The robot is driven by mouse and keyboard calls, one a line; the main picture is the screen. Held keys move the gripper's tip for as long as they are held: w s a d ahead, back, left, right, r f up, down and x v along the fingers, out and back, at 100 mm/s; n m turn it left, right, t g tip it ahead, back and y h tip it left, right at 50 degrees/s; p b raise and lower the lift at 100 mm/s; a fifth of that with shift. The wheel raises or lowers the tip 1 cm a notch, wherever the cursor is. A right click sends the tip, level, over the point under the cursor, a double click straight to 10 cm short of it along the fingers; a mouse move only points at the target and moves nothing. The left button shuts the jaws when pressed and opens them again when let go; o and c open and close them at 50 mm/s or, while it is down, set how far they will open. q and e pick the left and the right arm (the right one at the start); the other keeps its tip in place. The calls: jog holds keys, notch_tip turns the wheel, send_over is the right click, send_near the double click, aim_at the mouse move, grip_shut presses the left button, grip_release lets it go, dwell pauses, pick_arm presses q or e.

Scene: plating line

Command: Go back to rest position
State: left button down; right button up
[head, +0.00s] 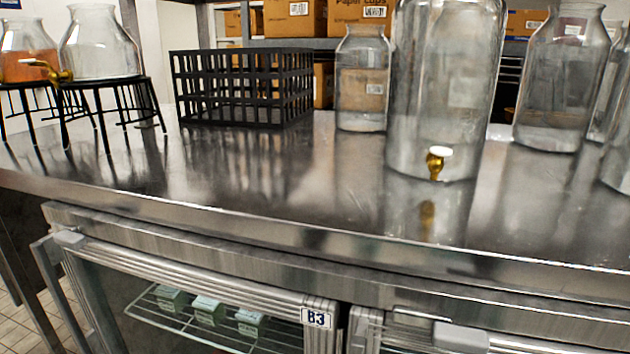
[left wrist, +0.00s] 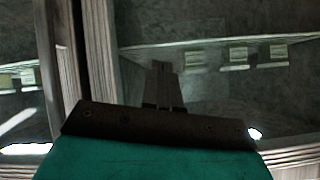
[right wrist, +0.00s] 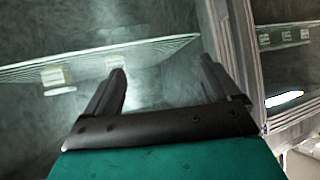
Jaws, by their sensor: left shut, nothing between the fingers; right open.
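My left gripper (left wrist: 163,84) shows in the left wrist view with its fingers together and nothing between them. It is in front of a glass fridge door, with small boxes (left wrist: 238,57) on a wire shelf behind the glass. My right gripper (right wrist: 162,72) shows in the right wrist view with its two fingers apart and empty. It also faces a glass door, with a shelf (right wrist: 130,52) behind it. Neither gripper shows in the head view.
The counter's front middle is clear.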

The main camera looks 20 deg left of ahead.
pick_arm(q)
jog(key=s+d+r+h+p, duration=0.2)
jog(key=d+r+h, duration=0.15)
jog(key=d, duration=0.55)
jog(key=s+a+r+n+y+p, duration=0.1)
jog(key=a+r+p, duration=0.3)
jog(key=r+p, duration=0.7)
jog(key=p, duration=0.7)
jog(key=shift+s+a+r+p, duration=0.15)
jog(key=shift+s+r+p, duration=0.15)
jog(key=shift+r+p, duration=0.1)
pick_arm(e)
jog(key=s+d+r+h, duration=0.1)
jog(key=d+r, duration=0.3)
jog(key=r, duration=0.9)
jog(key=shift+s+r, duration=0.4)
jog(key=shift+s, duration=0.2)
pick_arm(q)
jog(key=shift+y, duration=0.25)
pick_arm(e)
jog(key=shift+d, duration=0.1)
